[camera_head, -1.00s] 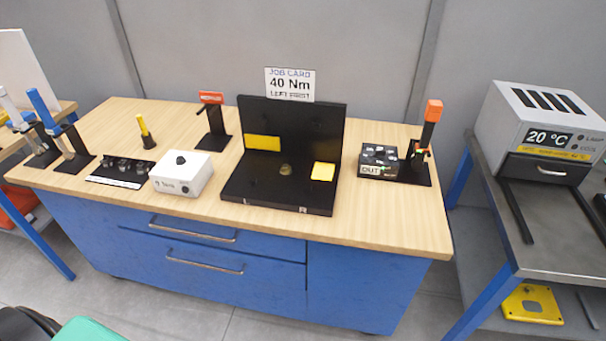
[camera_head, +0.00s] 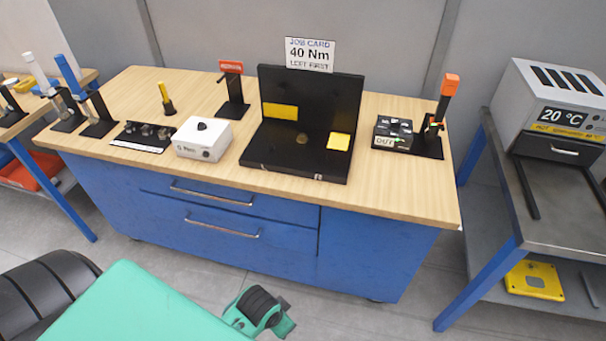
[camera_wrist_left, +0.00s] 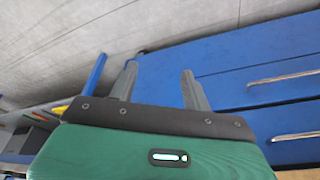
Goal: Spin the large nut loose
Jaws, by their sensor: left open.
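A small brass-coloured round piece, perhaps the large nut (camera_head: 302,138), sits on the base of the black L-shaped fixture (camera_head: 330,164) on the wooden bench. It is too small to make out its shape. The fixture carries a yellow block on its upright and a yellow square at its right. My left gripper (camera_wrist_left: 160,78) shows in the left wrist view with its two grey fingers apart and nothing between them. It faces the blue drawer front and floor, away from the fixture. My green arm parts show low in the head view. The right gripper is not seen.
A card (camera_head: 309,54) reads 40 Nm, left first. An oven (camera_head: 555,105) stands right.

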